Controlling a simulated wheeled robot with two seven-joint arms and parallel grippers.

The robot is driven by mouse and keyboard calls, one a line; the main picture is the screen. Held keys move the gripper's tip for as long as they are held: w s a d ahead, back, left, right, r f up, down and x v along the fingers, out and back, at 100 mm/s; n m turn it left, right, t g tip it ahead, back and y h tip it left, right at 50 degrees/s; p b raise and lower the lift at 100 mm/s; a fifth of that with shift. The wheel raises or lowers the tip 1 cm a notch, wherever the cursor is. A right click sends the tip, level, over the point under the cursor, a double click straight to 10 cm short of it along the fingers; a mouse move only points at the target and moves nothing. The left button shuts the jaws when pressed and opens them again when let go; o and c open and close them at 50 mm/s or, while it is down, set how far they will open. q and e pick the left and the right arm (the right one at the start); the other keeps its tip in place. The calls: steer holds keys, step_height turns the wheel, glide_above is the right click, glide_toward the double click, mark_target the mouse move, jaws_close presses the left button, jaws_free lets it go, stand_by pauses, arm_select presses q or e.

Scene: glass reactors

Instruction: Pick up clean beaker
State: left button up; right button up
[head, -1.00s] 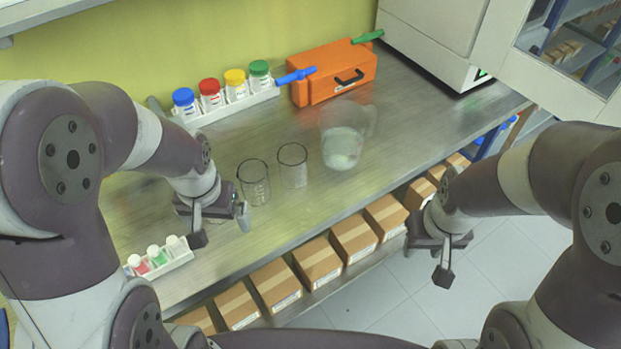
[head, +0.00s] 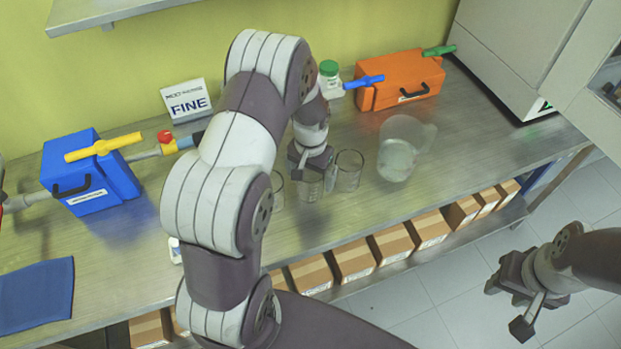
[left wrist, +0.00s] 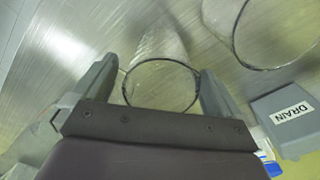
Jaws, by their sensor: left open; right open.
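My left gripper (head: 311,160) is open, pointing down over a clear glass beaker (head: 311,190) on the bench, which it partly hides. In the left wrist view, the rim of this beaker (left wrist: 161,62) lies between my left fingers (left wrist: 158,90). A second clear beaker (head: 349,172) stands just to its right; its rim also shows in the left wrist view (left wrist: 240,45). Another glass rim (head: 277,188) shows to the left, partly behind my left arm. My right gripper (head: 520,300) is open and empty, off the bench at the right.
A clear jug (head: 398,160) with liquid stands right of the beakers. Behind are an orange box (head: 400,80) and a green-capped jar (head: 329,80). A blue box (head: 90,175) and a blue cloth (head: 37,295) lie left. A grey DRAIN box (left wrist: 290,122) shows in the wrist view.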

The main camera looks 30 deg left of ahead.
arm_select(q)
steer(key=shift+a+f, duration=0.1)
steer(key=shift+f, duration=0.4)
steer(key=c, duration=1.1)
